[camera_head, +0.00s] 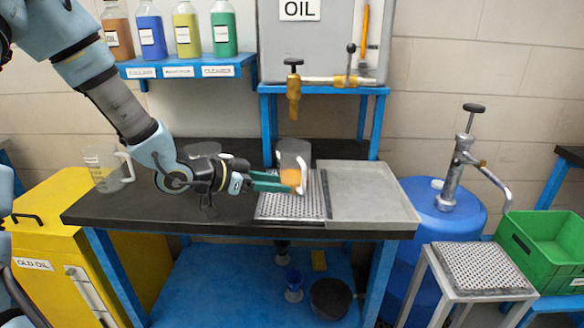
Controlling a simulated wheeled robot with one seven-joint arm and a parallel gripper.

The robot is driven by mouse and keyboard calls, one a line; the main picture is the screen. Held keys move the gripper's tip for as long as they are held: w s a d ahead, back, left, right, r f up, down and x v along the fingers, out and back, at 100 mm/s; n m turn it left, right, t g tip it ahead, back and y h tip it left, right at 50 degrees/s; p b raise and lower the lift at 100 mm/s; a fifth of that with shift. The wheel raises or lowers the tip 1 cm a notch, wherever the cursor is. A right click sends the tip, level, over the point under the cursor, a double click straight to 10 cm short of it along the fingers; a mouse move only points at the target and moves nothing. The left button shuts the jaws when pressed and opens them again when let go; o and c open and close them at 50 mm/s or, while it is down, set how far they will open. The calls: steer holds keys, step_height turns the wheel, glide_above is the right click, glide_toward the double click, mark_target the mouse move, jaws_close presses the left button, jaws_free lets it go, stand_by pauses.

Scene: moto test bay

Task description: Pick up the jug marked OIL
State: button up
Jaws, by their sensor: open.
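A clear jug (294,154) with amber liquid low in it stands upright on the perforated drip grate (285,205), below the brass tap of the tank labelled OIL (300,10). Its pale handle faces the front right. I can read no marking on this jug. My gripper (279,183) comes from the left with its green fingers open, right beside the jug's lower part. I cannot tell whether the fingers touch it or reach around it. Another clear jug (103,166), with a handle, stands at the bench's left end; its marking is not legible either.
Further clear vessels (203,149) stand behind my wrist, partly hidden. A bare grey tray (370,200) lies right of the grate. A bottle shelf (190,66) hangs above. Right are a blue drum (440,225) with a pump, a small grated stand (480,266) and a green crate (550,240).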

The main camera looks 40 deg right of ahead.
steer(key=shift+g, duration=0.3)
steer(key=x, duration=0.5)
steer(key=shift+s+d+r+p, duration=0.15)
steer(key=shift+s+r+p, duration=0.1)
steer(key=shift+s+p, duration=0.05)
steer(key=shift+f+p+x, duration=0.2)
steer(key=shift+p+x, duration=0.8)
steer(key=shift+x, duration=1.95)
steer(key=shift+s, duration=0.15)
jaws_close()
